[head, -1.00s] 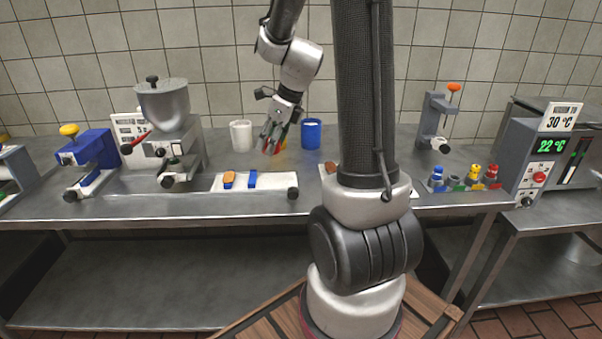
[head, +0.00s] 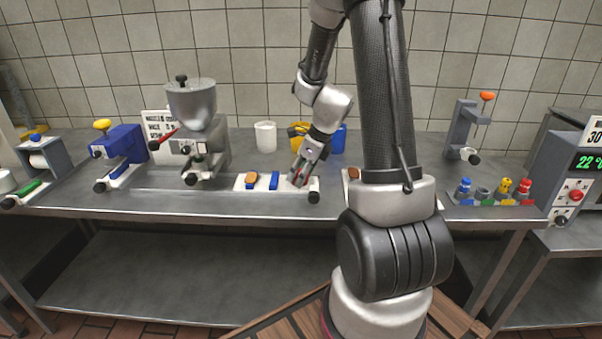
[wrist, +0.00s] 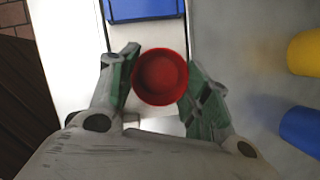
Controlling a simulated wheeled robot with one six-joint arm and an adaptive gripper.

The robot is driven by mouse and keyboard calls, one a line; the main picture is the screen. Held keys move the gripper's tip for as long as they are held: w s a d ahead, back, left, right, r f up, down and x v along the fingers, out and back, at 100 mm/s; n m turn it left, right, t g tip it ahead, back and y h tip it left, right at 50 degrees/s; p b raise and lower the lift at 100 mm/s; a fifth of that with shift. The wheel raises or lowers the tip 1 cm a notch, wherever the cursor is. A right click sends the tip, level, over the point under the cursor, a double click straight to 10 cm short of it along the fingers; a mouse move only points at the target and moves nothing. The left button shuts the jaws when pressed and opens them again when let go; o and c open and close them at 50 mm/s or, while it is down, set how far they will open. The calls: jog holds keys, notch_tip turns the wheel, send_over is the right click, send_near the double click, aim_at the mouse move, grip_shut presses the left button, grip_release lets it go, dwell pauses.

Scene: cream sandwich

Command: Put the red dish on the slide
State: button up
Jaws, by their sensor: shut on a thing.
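The red dish (wrist: 160,77) is small and round, seen from above in the wrist view between my two fingers. My gripper (wrist: 160,85) is shut on it, one finger on each side. In the head view my gripper (head: 298,180) is low over the right part of the white slide (head: 263,183), and the dish is hidden there. The slide also shows in the wrist view (wrist: 165,31), below and behind the dish. I cannot tell whether the dish touches it.
A blue block (head: 274,181) and a brown-topped block (head: 252,178) lie on the slide, left of my gripper. A white cup (head: 265,137), a yellow cup (head: 298,131) and a blue cup (head: 340,139) stand behind. A hopper machine (head: 195,125) stands at the left.

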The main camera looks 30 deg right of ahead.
jog(key=shift+f, duration=0.1)
jog(key=o, duration=0.8)
